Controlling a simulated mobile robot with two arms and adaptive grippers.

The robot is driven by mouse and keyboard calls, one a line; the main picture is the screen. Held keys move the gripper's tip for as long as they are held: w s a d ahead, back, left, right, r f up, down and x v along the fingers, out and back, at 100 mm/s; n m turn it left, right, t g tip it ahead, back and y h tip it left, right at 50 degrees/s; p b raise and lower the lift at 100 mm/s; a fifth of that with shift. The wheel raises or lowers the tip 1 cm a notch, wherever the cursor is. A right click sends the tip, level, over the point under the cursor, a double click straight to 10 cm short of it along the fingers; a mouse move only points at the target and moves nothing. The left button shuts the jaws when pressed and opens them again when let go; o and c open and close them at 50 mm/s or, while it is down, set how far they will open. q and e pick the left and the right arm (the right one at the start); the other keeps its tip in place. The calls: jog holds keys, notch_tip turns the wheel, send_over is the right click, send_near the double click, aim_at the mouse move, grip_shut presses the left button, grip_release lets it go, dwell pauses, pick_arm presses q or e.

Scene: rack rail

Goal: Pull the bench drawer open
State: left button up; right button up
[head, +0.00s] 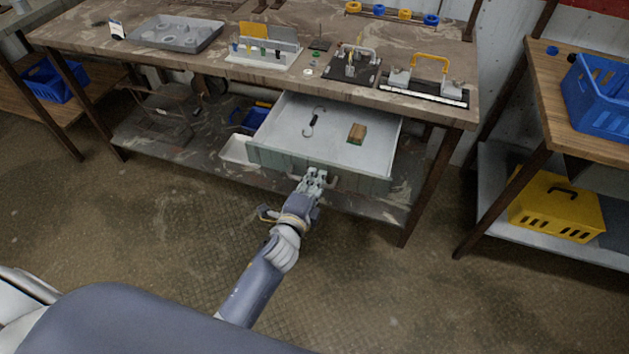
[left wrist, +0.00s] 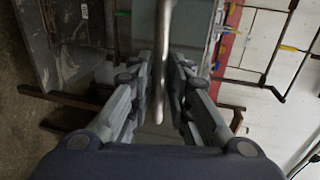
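The bench drawer (head: 372,180) stands pulled out from under the workbench, with its grey-green front facing me and its pale inside showing. A dark hooked piece (head: 313,122) and a small brown block (head: 357,133) lie in it. My left gripper (head: 314,175) is at the middle of the drawer front, on the bar handle (head: 333,179). In the left wrist view the metal handle (left wrist: 164,50) runs between the two fingers (left wrist: 161,88), which are closed in close on both sides of it. Part of the handle is hidden by the fingers in the head view. My right gripper is out of view.
The workbench (head: 200,66) carries a grey tray (head: 176,33), a file rack and fixtures. Its lower shelf (head: 165,140) lies below the drawer. A side table (head: 550,85) with a blue crate (head: 597,95) stands at right, a yellow box (head: 555,208) beneath. The floor in front is clear.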

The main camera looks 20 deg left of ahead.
pick_arm(q)
jog(key=v, duration=1.2)
jog(key=shift+f, duration=0.1)
jog(key=s+f+n+g, duration=0.3)
jog(key=s+f, duration=0.1)
jog(key=f, duration=0.6)
jog(key=s+f+n+g, duration=0.2)
jog(key=s+f, duration=0.3)
jog(key=f, duration=0.6)
jog(key=s+f+n+g, duration=0.3)
jog(key=s+f, duration=0.1)
jog(key=f, duration=0.6)
jog(key=s+a+f+n+g, duration=0.3)
jog(key=s+f, duration=0.4)
jog(key=s, duration=0.5)
jog(key=s+a+f+n+g, duration=0.3)
jog(key=s+f, duration=0.4)
jog(key=s, duration=0.5)
jog(key=shift+a+f+n+g+y, duration=0.35)
jog(key=shift+a+n, duration=0.1)
jog(key=shift+n, duration=0.55)
